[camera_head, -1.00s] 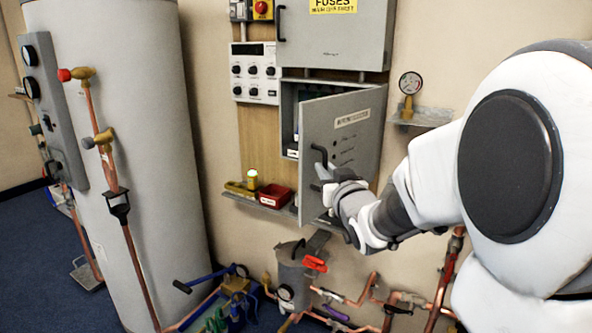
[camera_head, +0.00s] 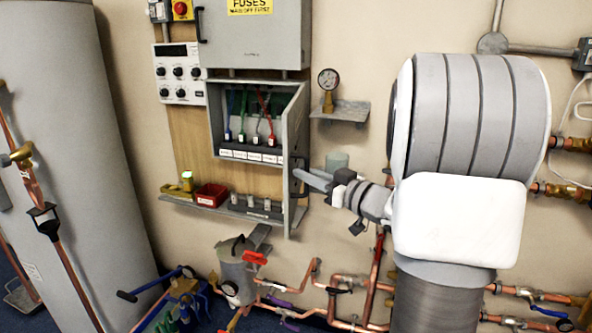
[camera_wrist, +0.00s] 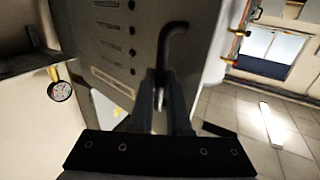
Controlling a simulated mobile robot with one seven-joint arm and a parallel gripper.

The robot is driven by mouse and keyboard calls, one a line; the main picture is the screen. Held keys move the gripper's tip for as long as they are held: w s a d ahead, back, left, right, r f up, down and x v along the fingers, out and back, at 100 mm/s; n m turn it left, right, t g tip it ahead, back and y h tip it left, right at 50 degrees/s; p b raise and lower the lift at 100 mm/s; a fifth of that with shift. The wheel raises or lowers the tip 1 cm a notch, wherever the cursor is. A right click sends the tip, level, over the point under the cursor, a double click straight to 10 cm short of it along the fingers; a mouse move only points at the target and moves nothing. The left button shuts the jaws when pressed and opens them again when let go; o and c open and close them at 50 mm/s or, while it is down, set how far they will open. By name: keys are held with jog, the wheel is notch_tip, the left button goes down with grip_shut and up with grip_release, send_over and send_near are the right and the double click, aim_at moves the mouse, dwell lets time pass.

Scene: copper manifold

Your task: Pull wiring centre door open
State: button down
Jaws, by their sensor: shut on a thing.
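The wiring centre (camera_head: 214,132) is a grey wall box below the fuse box, with coloured wires and white-labelled terminals showing inside. Its grey door (camera_head: 289,150) is hinged on the right and stands wide open, seen nearly edge-on in the head view. In the wrist view the door's face (camera_wrist: 95,40) shows labels and a row of dark knobs. The dark door handle (camera_wrist: 172,40) runs down between the fingers. My gripper (camera_head: 304,178) is shut on this handle, at the outer side of the door; its fingers also show in the wrist view (camera_wrist: 165,98).
A shelf (camera_head: 225,209) under the box holds a red tray (camera_head: 211,195) and a yellow tool. A gauge (camera_head: 328,80) stands on a small shelf (camera_head: 343,110) right of the door. Copper pipes (camera_head: 345,283) and a grey pot (camera_head: 237,270) are below. A grey tank stands at left.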

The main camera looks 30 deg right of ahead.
jog(key=shift+d, duration=0.55)
jog(key=c, duration=0.9)
grip_release()
jog(key=shift+w+f, duration=0.1)
jog(key=shift+w, duration=0.05)
jog(key=shift+a, duration=0.15)
jog(key=p+v, duration=0.1)
jog(key=v, duration=1.6)
jog(key=shift+s, duration=0.25)
jog(key=shift+w, duration=0.1)
